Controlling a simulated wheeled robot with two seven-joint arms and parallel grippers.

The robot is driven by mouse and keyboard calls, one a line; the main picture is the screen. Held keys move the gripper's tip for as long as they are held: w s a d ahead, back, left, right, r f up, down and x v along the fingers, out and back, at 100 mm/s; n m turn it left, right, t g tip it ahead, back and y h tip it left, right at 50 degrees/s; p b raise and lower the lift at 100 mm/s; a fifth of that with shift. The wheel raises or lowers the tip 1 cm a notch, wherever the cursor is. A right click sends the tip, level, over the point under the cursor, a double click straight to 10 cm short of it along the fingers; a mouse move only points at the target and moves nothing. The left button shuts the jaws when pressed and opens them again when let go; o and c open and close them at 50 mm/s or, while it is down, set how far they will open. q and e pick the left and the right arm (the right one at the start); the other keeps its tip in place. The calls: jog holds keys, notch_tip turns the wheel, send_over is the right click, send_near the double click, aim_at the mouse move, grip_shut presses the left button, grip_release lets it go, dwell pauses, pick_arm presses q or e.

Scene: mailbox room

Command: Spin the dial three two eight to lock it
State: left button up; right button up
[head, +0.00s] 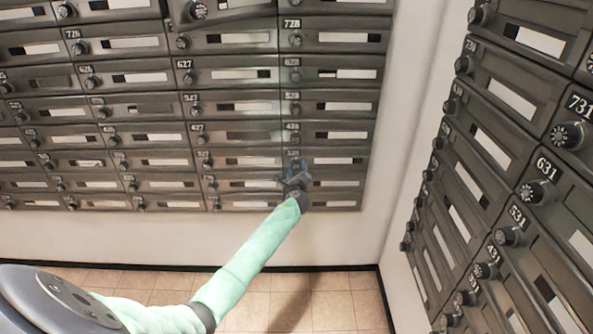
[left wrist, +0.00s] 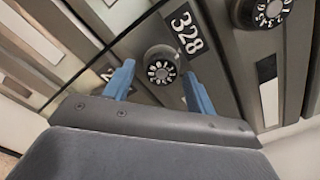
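The dial (left wrist: 162,68) is a black knob with white numbers, beside the label 328 (left wrist: 187,32) in the left wrist view. It is on a dark grey mailbox door. My left gripper (left wrist: 159,72) has its two blue fingers apart, one on each side of the dial in that view. A gap shows between each finger and the knob, and I cannot tell how far the tips are from the door. In the head view, my left gripper (head: 296,178) is at the low right end of the back mailbox wall and hides the dial there. My right gripper is not in view.
Another dial (left wrist: 264,10) is close to the right of label 328 in the left wrist view. Rows of mailboxes (head: 140,110) cover the back wall, and more mailboxes (head: 500,150) line the right wall. The tiled floor (head: 330,310) below is clear.

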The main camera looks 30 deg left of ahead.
pick_arm(q)
jog(key=shift+s+d, duration=0.35)
jog(key=shift+s, duration=0.2)
jog(key=b+v, duration=0.1)
jog(key=v, duration=0.5)
jog(key=shift+s+d, duration=0.15)
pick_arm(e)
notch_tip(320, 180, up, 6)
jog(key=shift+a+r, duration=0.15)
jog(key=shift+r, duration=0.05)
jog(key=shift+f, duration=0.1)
